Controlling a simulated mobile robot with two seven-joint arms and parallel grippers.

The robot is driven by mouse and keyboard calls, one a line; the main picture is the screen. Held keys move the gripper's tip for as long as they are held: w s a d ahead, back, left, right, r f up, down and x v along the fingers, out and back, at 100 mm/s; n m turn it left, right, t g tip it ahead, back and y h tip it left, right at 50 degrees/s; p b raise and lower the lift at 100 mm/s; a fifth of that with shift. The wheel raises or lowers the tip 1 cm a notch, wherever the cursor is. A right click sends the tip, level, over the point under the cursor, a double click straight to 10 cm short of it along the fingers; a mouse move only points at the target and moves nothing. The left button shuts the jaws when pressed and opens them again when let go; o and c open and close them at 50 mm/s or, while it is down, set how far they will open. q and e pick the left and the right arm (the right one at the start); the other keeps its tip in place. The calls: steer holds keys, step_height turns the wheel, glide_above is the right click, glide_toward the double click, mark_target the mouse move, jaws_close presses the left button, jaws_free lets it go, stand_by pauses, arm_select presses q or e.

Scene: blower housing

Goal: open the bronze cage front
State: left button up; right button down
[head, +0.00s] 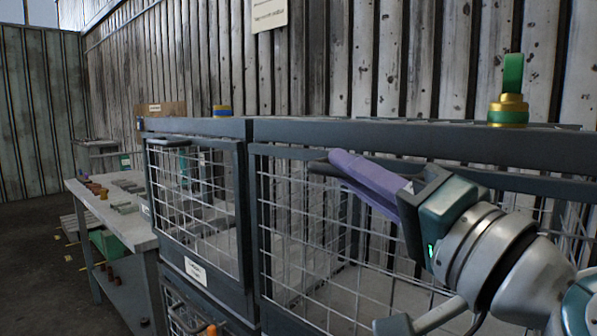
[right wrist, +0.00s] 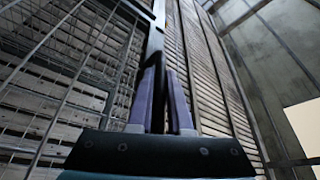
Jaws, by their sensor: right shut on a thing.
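The wide cage front (head: 266,215) is a dark grey frame with pale wire mesh, on the right in the head view. I see no clear bronze colour on it, so I cannot tell by colour whether it is the bronze one. My right gripper (head: 335,165) has purple fingers and reaches in from the right, shut on a dark handle bar (head: 318,168) near the top of this front. In the right wrist view the gripper (right wrist: 158,75) has its fingers on either side of a dark bar (right wrist: 156,40). My left gripper is not in view.
A second mesh cage front (head: 242,215) with a white label (head: 195,270) stands left of the wide one. A brass-coloured object with a green loop (head: 508,105) sits on the cage top. A workbench (head: 140,238) with small parts stands at the left; floor beyond is partly open.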

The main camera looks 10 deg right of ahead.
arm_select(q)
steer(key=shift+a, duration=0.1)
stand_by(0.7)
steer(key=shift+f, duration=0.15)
arm_select(e)
steer(key=shift+f, duration=0.15)
steer(key=shift+s+a+f+b, duration=0.15)
steer(key=shift+s+a+b, duration=0.1)
steer(key=shift+b, duration=0.15)
steer(key=s+a+f+n+y+b, duration=0.4)
steer(key=s+a+f+n+b, duration=0.5)
steer(key=a, duration=0.3)
arm_select(q)
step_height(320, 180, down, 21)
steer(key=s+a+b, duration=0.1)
steer(key=b, duration=1)
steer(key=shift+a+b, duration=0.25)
steer(key=shift+b, duration=0.1)
arm_select(e)
steer(key=s+a+f+n+g+y, duration=0.2)
steer(key=a+f+n, duration=0.1)
steer(key=f+n, duration=0.3)
steer(key=s+a+f+n+g+y, duration=0.2)
steer(key=f+n, duration=0.5)
steer(key=f, duration=0.4)
steer(key=shift+s+a+f+y, duration=0.15)
steer(key=shift+s+a+y, duration=0.35)
steer(key=shift+y, duration=0.3)
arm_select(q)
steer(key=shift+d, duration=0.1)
